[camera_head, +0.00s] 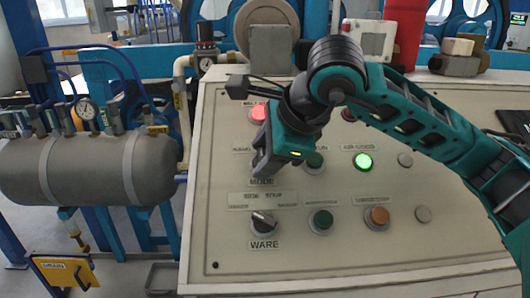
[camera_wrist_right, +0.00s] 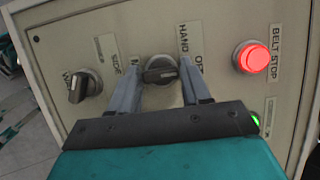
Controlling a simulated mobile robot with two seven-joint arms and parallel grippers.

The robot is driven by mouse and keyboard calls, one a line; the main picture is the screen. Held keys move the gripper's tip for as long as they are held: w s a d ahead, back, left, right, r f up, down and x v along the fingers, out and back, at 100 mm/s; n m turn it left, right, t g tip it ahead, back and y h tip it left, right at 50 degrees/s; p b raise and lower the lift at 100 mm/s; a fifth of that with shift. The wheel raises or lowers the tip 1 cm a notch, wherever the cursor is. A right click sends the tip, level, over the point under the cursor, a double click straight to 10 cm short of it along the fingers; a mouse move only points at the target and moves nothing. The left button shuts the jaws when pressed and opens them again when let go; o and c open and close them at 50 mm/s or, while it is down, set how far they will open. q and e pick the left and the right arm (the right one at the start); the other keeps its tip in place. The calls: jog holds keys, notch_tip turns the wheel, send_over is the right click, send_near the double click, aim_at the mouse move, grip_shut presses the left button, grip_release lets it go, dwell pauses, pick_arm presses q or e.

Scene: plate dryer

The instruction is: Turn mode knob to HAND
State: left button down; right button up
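The mode knob is a black rotary knob on the sloping cream panel (camera_head: 230,110). In the right wrist view the knob (camera_wrist_right: 160,71) shows in the middle, its bar lying roughly across the picture, with a HAND label (camera_wrist_right: 183,38) just above it. My right gripper (camera_wrist_right: 160,66) is open, one finger on each side of the knob; I cannot tell whether either finger touches it. In the head view my right gripper (camera_head: 262,168) covers most of the knob, above the MODE lettering. My left gripper is not in view.
Below is the WARE knob (camera_head: 263,222), with a green button (camera_head: 321,220) and an orange button (camera_head: 377,216) to its right. A lit red button (camera_wrist_right: 252,58) and a lit green button (camera_head: 363,161) are nearby. A grey tank (camera_head: 90,170) stands left of the panel.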

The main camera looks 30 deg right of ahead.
jog(key=c, duration=0.6)
jog(key=shift+n, duration=0.3)
jog(key=n+g, duration=0.1)
jog(key=n, duration=0.1)
jog(key=shift+w+r+n, duration=0.1)
jog(key=shift+n, duration=0.2)
jog(key=n+g+p, duration=0.1)
jog(key=n+g, duration=0.1)
jog(key=n, duration=0.2)
jog(key=shift+w+n+p, duration=0.1)
jog(key=shift+n+p, duration=0.2)
jog(key=shift+p, duration=0.1)
jog(key=shift+n, duration=0.3)
